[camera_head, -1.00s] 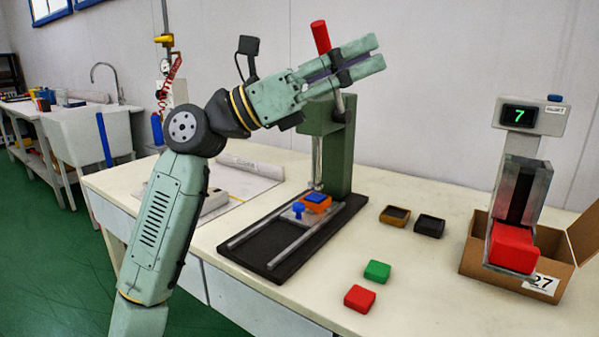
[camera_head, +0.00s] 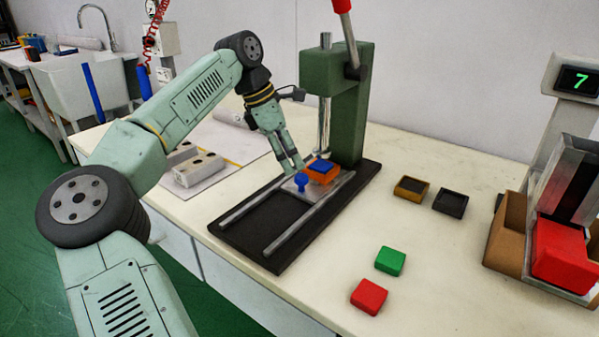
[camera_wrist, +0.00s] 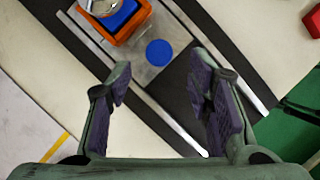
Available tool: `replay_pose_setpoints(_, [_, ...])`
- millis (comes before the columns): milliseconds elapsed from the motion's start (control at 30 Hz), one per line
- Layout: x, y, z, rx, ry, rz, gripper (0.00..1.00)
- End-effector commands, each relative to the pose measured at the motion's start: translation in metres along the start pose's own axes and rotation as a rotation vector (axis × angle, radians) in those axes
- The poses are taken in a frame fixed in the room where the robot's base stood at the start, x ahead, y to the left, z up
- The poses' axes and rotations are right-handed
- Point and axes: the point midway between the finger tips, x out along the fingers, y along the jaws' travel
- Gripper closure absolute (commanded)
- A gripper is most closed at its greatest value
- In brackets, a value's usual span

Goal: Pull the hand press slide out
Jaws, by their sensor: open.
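The green hand press (camera_head: 347,110) stands on a black base (camera_head: 245,225) with two metal rails. Its slide, a grey plate (camera_head: 290,187) with a blue knob (camera_head: 301,181), sits on the rails at the press end. An orange mould (camera_head: 321,171) with a blue block in it rests on the slide below the ram. In the wrist view my gripper (camera_wrist: 165,98) is open and empty, and the round blue knob (camera_wrist: 158,52) lies ahead of the gap between the fingers, apart from both.
The press lever (camera_head: 347,35) is raised. Red (camera_head: 369,296) and green (camera_head: 390,260) blocks and two small dark trays (camera_head: 411,189) (camera_head: 450,203) lie right of the press. A dispenser with a red block (camera_head: 563,255) stands far right. The front part of the rails is clear.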

Motion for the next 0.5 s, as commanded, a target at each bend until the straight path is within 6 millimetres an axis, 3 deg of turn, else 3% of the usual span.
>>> replay_pose_setpoints(200, [0.038,0.000,0.000,0.000,-0.001,-0.001,0.53])
replay_pose_setpoints(500, [0.056,0.000,0.001,0.000,-0.002,0.000,0.53])
